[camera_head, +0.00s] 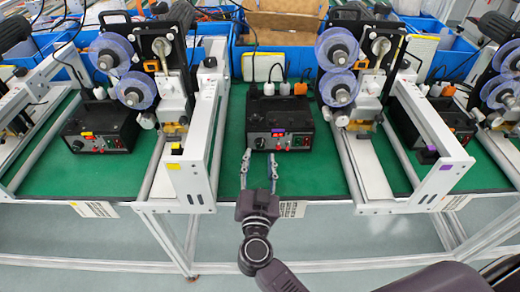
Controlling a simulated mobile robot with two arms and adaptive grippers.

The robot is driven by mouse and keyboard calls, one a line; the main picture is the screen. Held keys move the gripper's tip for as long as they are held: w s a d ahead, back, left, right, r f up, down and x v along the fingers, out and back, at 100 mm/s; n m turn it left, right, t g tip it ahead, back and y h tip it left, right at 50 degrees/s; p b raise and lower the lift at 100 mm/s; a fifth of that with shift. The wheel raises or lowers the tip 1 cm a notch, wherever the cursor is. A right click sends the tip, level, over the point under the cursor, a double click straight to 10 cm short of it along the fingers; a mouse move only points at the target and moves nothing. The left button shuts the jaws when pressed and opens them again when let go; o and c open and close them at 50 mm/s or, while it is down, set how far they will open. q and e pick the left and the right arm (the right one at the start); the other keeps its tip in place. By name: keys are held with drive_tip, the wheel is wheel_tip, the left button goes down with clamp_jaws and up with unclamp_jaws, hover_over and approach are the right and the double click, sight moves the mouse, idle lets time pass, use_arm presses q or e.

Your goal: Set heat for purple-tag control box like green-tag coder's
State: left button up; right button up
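A black control box (281,118) with a small purple tag (278,131) on its front stands on the green mat in the middle. A round knob (259,142) is on its front at left, with small red and green parts to the right. My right gripper (259,160) is just in front of this box, near the knob. Its two fingers are apart, with nothing seen between them. I cannot tell whether a finger touches the box. My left gripper is not in view. I cannot make out a green tag. The knob's exact setting is too small to read.
A yellow-tagged control box (101,126) is at left. Another dark box (447,120) is partly hidden at right. Coders with blue reels (138,90) and pale metal frames (202,135) stand between them. Blue bins (284,62) line the back. Green mat (305,172) is bare in front.

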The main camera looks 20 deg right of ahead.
sight(260, 147)
drive_tip(key=x, duration=0.4)
clamp_jaws()
drive_tip(key=shift+p, duration=0.4)
drive_tip(key=shift+m+p, duration=0.35)
drive_tip(key=shift+m, duration=0.35)
drive_tip(key=shift+f, duration=0.1)
